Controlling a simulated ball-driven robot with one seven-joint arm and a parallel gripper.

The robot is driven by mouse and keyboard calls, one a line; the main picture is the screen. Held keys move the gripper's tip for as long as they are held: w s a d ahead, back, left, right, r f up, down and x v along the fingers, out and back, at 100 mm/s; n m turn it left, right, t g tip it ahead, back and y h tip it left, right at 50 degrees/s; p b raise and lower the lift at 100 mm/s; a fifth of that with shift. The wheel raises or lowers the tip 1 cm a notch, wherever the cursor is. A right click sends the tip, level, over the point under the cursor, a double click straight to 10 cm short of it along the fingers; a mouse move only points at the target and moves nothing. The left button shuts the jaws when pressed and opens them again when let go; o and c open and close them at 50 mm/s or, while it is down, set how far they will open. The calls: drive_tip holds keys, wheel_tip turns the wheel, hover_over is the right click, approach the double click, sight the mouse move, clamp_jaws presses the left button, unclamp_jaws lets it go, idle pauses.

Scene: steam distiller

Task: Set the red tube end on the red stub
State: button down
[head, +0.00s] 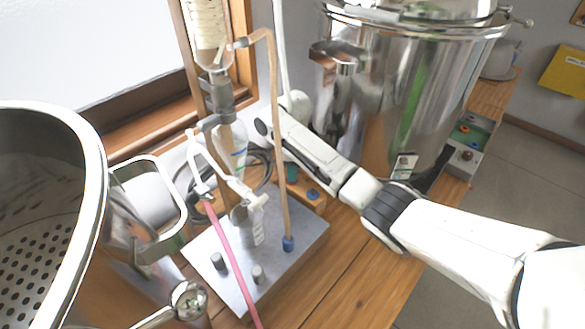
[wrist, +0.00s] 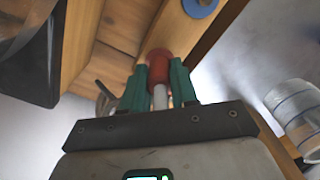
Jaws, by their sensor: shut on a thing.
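The red tube end (wrist: 158,66) shows in the wrist view between the tips of my gripper's teal fingers, with a pale rod behind it toward the palm. My gripper (wrist: 158,82) is shut on it. In the head view my gripper (head: 291,173) is mostly hidden behind my arm, with only a bit of teal showing beside a wooden block (head: 303,196). The red end lies against or just in front of wood in the wrist view; I cannot tell whether it touches. I cannot make out a red stub.
A tan tube (head: 274,120) runs down to a blue end (head: 288,243) on the grey base plate (head: 290,258). A pink tube (head: 233,262) crosses the plate. Glassware (head: 232,150) stands behind it. A large steel pot (head: 410,90) is behind my arm; a perforated pot (head: 95,200) is left.

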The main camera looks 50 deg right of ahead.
drive_tip(key=shift+f, duration=0.15)
drive_tip(key=c, duration=0.8)
unclamp_jaws()
wheel_tip(320, 180, up, 7)
drive_tip(key=p, duration=0.7)
drive_tip(key=shift+s, duration=0.1)
idle(0.4)
